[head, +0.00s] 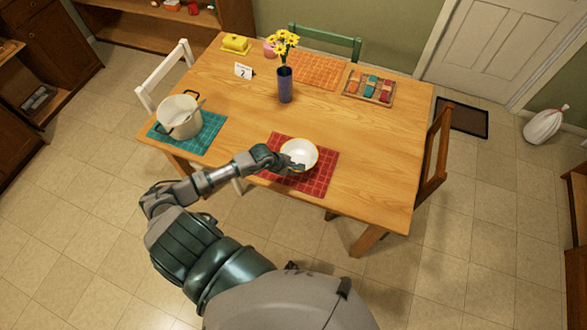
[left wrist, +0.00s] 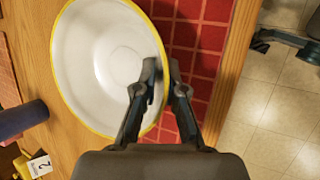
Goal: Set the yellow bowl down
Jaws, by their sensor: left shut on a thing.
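The yellow bowl (head: 299,153) is white inside with a yellow rim. It is over the red checked placemat (head: 318,184) at the near edge of the wooden table. My left gripper (head: 287,164) reaches it from the left and is shut on the bowl's near rim. In the left wrist view the bowl (left wrist: 100,60) fills the upper left, with one finger inside and one outside the rim at the fingertips (left wrist: 165,85). I cannot tell whether the bowl's base touches the placemat. My right gripper is not in view.
A white pot (head: 180,117) stands on a teal placemat (head: 205,137) to the left. A dark vase (head: 285,86) with yellow flowers stands behind the bowl. Chairs surround the table. The table's right side (head: 380,150) is clear.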

